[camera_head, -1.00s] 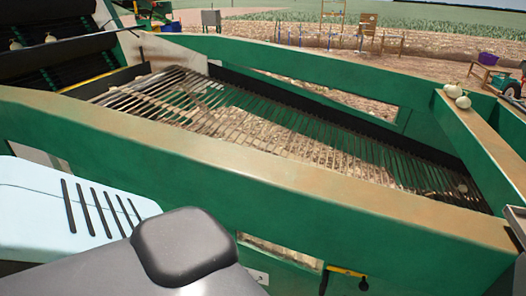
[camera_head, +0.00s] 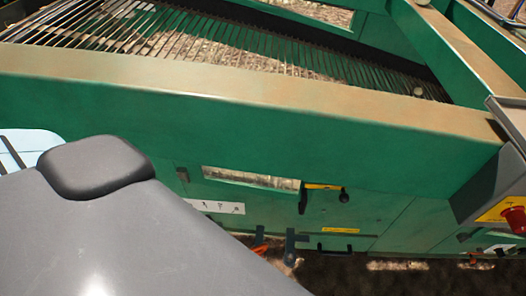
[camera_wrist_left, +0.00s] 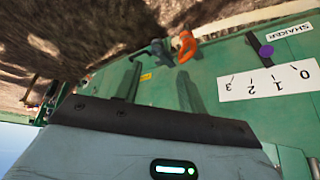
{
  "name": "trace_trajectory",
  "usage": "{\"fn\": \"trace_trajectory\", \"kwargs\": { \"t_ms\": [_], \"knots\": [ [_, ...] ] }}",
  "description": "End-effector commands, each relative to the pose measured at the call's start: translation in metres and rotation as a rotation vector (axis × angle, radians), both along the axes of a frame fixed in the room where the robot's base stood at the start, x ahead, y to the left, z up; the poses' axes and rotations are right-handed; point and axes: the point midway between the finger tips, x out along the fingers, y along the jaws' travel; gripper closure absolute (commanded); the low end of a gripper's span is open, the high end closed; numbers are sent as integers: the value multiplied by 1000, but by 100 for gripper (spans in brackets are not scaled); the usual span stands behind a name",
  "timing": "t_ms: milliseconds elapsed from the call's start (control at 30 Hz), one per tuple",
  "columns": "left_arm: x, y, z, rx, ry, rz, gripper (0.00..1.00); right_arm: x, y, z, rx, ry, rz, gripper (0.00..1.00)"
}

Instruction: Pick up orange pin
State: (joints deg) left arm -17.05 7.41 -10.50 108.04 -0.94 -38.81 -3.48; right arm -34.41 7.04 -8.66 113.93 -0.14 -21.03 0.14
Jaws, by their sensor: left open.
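The orange pin (camera_head: 260,238) shows low on the green machine's side panel in the head view, partly hidden behind my grey arm. It shows more clearly in the left wrist view (camera_wrist_left: 187,46), near the panel's edge, beside a dark grey bracket (camera_wrist_left: 155,50). My left gripper (camera_wrist_left: 160,78) is open in the left wrist view, its two fingers pointing toward the panel, with the pin beyond the fingertips and nothing between them. In the head view the left gripper is hidden. The right gripper is not in view.
The green side panel (camera_head: 270,145) has a tan top edge. A white scale label (camera_wrist_left: 272,83) is beside the pin area. Dark open ground lies below the panel.

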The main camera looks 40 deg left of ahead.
Motion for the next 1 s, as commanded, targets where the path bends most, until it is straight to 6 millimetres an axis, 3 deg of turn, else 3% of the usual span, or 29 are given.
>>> {"fn": "trace_trajectory", "kwargs": {
  "t_ms": [33,100,333,500,633,800,1000],
  "knots": [
    [8,2,-34,28,54,-22,59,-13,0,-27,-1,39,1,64],
    [25,5,-58,67,106,-49,59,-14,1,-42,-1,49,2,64],
    [95,20,-108,199,253,-125,59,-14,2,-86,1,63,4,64],
    [143,32,-119,285,335,-156,59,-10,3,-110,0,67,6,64],
    [166,39,-119,327,378,-165,59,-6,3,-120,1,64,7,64],
    [178,43,-116,350,403,-170,59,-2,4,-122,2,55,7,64],
    [179,43,-116,351,405,-170,59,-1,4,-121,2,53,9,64]
  ]
}}
